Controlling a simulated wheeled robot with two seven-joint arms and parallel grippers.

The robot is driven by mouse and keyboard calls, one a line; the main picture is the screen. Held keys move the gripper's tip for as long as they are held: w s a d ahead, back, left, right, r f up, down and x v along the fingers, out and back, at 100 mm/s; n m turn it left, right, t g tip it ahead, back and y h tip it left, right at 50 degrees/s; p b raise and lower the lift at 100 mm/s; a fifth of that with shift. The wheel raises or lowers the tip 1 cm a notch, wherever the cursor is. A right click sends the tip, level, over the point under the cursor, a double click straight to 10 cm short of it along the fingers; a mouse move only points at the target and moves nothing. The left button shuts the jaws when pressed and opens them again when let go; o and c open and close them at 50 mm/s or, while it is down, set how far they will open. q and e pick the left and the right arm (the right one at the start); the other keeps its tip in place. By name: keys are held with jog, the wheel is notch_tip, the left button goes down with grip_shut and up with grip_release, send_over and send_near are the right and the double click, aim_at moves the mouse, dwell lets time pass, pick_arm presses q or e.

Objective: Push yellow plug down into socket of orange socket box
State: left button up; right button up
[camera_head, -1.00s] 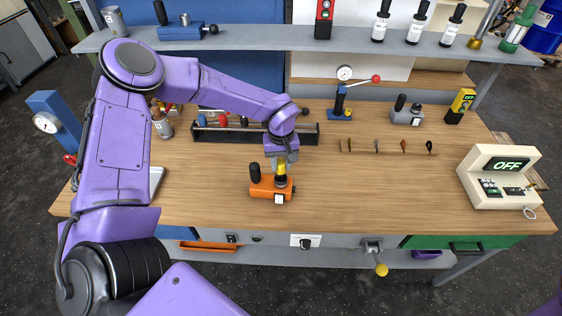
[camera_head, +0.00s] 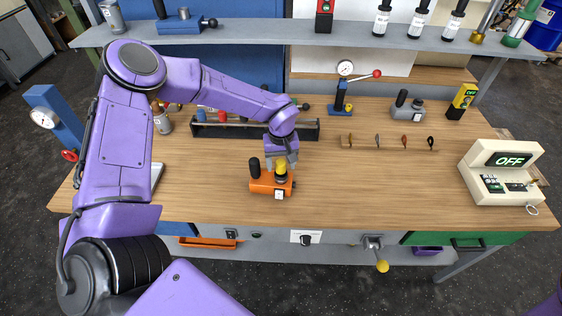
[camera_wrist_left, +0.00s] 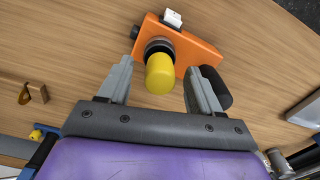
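The orange socket box (camera_head: 264,188) sits on the wooden bench in front of my left arm. It has a black knob (camera_head: 255,168) on its left in the head view. The yellow plug (camera_head: 281,166) stands upright at the box's dark round socket; how deep it sits I cannot tell. In the left wrist view the plug (camera_wrist_left: 160,76) is between the fingers of my left gripper (camera_wrist_left: 160,70), with a gap on each side. The gripper (camera_head: 281,160) is open around the plug's top in the head view. My right gripper is out of view.
A dark rack (camera_head: 230,131) with several tools stands behind the box. A blue stand with a gauge and red-tipped lever (camera_head: 341,100) is at the back. A cream panel reading OFF (camera_head: 505,175) is at the right.

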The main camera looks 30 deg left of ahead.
pick_arm(q)
jog(key=shift+r, duration=0.1)
notch_tip(320, 180, up, 9)
jog(key=shift+r+b, duration=0.2)
jog(key=shift+b, duration=0.85)
jog(key=shift+r, duration=0.5)
